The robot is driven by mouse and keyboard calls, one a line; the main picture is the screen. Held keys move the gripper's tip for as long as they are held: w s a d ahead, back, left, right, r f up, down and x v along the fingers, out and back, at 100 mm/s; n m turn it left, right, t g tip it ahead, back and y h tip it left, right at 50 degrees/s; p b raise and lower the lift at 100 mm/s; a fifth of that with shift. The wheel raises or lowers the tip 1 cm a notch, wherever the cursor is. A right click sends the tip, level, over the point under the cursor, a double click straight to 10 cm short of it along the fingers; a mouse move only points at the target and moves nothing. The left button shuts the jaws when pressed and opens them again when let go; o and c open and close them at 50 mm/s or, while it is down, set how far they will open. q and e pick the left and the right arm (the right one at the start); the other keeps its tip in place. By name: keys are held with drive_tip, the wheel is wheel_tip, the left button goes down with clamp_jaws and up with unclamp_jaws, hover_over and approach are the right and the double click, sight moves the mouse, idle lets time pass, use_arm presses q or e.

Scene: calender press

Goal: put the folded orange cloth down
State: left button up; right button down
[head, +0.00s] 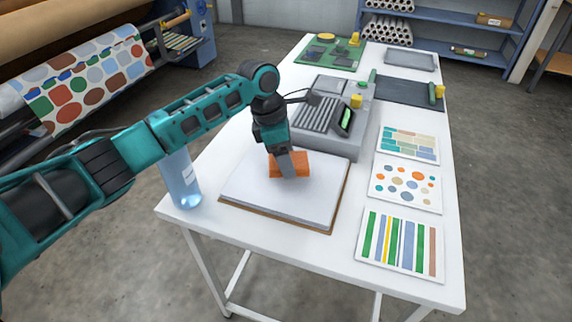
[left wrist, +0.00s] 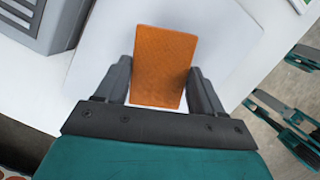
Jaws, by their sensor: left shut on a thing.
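The folded orange cloth (head: 298,163) is in my left gripper (head: 287,170), over the white pad on a brown board (head: 280,195) near the table's left front. In the left wrist view the cloth (left wrist: 163,65) stands between the two dark fingers (left wrist: 163,85), one on each side of it. My left gripper is shut on the cloth. I cannot tell whether the cloth's lower edge touches the pad. My right gripper is not seen in the head view.
A grey press device (head: 325,130) stands just behind the pad. A clear blue bottle (head: 180,180) stands at the left edge. Three patterned sample sheets, the nearest striped (head: 400,242), lie on the right. A green mat (head: 330,55) with small items is at the far end.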

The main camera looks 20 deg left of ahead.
use_arm(q)
wheel_tip(320, 180, down, 2)
drive_tip(key=shift+f, duration=0.25)
drive_tip(key=o, duration=0.9)
drive_tip(key=shift+f, duration=0.1)
drive_tip(key=shift+o, duration=0.2)
